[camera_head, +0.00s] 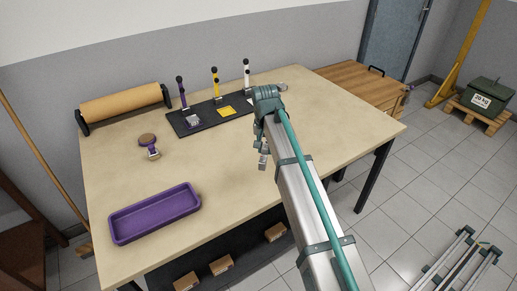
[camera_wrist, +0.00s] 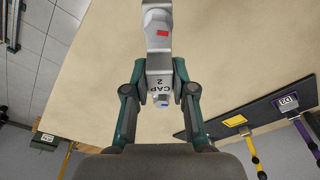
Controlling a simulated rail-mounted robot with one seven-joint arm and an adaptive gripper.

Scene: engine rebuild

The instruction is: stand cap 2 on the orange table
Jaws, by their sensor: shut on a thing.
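Cap 2 (camera_wrist: 158,62), a grey metal part lettered "CAP 2" with a red mark at its top end, is between the two fingers of my gripper (camera_wrist: 160,92), which is shut on it. In the head view my gripper (camera_head: 264,146) hangs from the wrist over the right half of a pale beige worktable (camera_head: 210,165). A small grey piece, seemingly the cap (camera_head: 263,162), shows at its lower end. The wrist view has bare tabletop behind the cap. I cannot tell how high it is held. No top that is plainly orange shows.
A dark mat (camera_head: 184,123) with purple, yellow and white posts stands at the back. A purple tray (camera_head: 155,230) is front left, a small purple-marked part (camera_head: 153,153) behind it, a brown roll (camera_head: 122,103) back left. A wooden cabinet (camera_head: 355,85) adjoins right. The table's middle is clear.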

